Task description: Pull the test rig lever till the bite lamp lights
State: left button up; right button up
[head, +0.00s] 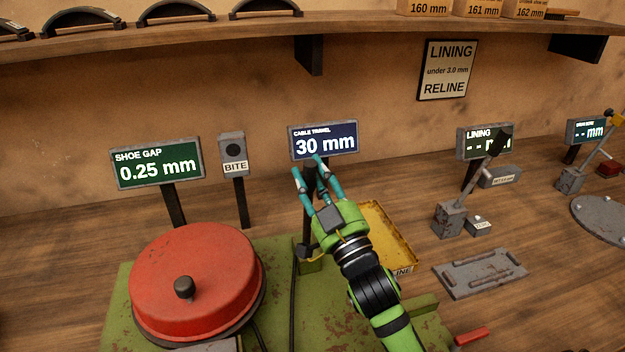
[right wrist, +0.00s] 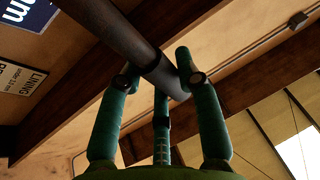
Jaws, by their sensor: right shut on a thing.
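My right gripper (head: 310,172) reaches up in front of the cable travel display (head: 323,141), which reads 30 mm. In the right wrist view its fingers (right wrist: 160,80) are closed around the dark round bar of the lever (right wrist: 110,30), near the bar's end. In the head view the gripper and the display post hide most of the lever. The bite lamp (head: 233,150) is a grey box on a post with a dark, unlit round lens. The shoe gap display (head: 157,164) reads 0.25 mm. My left gripper is not in view.
A red drum (head: 215,262) sits on the green rig plate (head: 272,275), left of my arm. A yellow tray (head: 401,240) lies behind my right wrist. A grey plate (head: 480,272) and a lining gauge (head: 450,217) stand right. A shelf (head: 230,33) runs above.

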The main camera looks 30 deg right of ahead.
jog(key=o, duration=1.1)
jog(key=shift+w, duration=0.15)
jog(key=v, duration=1.2)
